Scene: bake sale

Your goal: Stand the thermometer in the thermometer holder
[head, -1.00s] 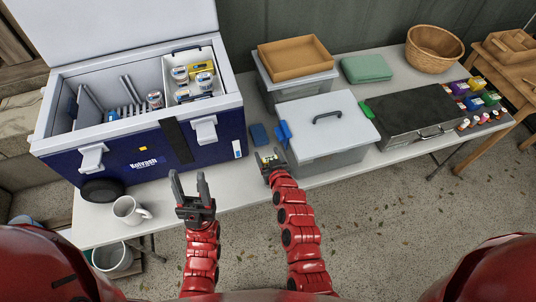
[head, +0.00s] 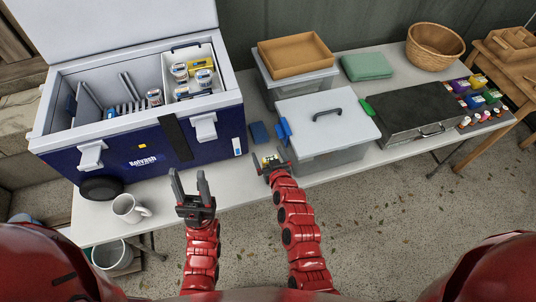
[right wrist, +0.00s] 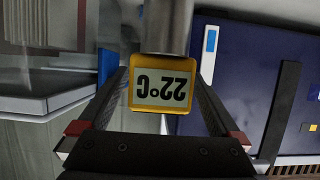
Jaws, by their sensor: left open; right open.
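The thermometer (right wrist: 164,83) has a square yellow head with a display reading 22 °C, upside down in the right wrist view. Its head adjoins a steel cylinder (right wrist: 166,26), which looks like the thermometer holder; how deep the stem sits inside is hidden. My right gripper (head: 272,160) is open, with its fingers on either side of the yellow head. In the head view the thermometer (head: 270,161) is a small yellow spot between those fingers, near the table's front edge. My left gripper (head: 189,180) is open and empty, in front of the table.
A blue cooler (head: 150,150) with its lid up stands on the left, holding several jars. A lidded grey bin (head: 318,158) is right of my right gripper. A small blue object (head: 259,133) lies behind it. A white mug (head: 127,208) stands at the front left.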

